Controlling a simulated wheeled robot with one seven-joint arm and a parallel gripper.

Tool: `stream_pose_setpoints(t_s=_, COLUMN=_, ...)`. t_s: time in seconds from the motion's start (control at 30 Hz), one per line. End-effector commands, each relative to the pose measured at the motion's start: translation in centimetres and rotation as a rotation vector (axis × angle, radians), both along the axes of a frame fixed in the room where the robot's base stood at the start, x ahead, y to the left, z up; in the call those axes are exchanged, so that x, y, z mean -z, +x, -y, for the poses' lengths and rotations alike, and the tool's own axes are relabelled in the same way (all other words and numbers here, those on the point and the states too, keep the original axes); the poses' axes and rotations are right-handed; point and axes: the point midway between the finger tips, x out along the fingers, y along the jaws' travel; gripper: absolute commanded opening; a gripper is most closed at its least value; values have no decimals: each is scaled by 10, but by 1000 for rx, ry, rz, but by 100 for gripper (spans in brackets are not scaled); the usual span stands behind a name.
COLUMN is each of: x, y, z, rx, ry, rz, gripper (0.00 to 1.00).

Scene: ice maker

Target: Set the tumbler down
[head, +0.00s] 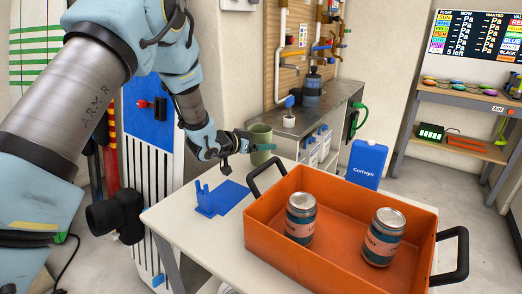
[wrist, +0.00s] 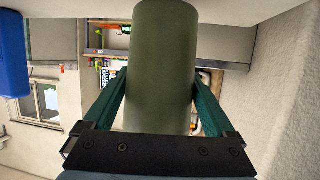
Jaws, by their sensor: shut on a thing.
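The green tumbler (head: 259,138) is upright behind the white table in the head view, at the near end of the grey counter. My gripper (head: 262,148) is shut on it, with dark green fingers on its sides. In the wrist view the tumbler (wrist: 162,70) fills the middle between the two fingers of my gripper (wrist: 160,95). Whether its base touches a surface is hidden by the gripper and the table edge.
The white table (head: 180,222) carries an orange tray (head: 335,263) with two cans and a blue stand (head: 220,198). A blue Corwyn container (head: 366,163) stands right.

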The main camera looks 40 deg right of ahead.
Motion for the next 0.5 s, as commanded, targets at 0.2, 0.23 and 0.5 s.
stream_pose_setpoints(t_s=0.2, x=21, y=0, z=0, rx=0, ry=0, rz=0, gripper=34)
stream_pose_setpoints(t_s=0.23, x=21, y=0, z=0, rx=0, ry=-1, rz=0, gripper=34)
stream_pose_setpoints(t_s=0.5, x=25, y=0, z=0, rx=0, ry=0, rz=0, gripper=34)
